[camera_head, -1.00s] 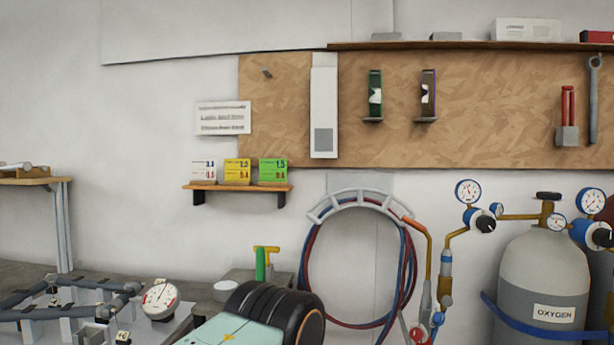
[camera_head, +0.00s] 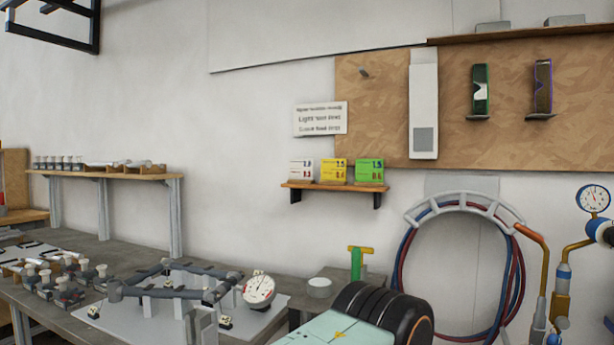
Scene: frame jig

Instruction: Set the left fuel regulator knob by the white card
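The white card (camera_head: 301,172) stands on a small wall shelf, left of a yellow card (camera_head: 334,172) and a green card (camera_head: 370,172). It carries two lines of figures in dark and red print, too small to read surely. A pressure regulator gauge (camera_head: 593,198) is at the right edge, with a dark knob (camera_head: 606,233) below it, partly cut off by the frame. I cannot tell from this view whether it is the fuel regulator. The knob's setting is not readable. Neither of my grippers is in view.
A coiled red and blue hose (camera_head: 400,270) hangs on a wall hanger beside a torch (camera_head: 535,260). A printed notice (camera_head: 320,118) hangs above the cards.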

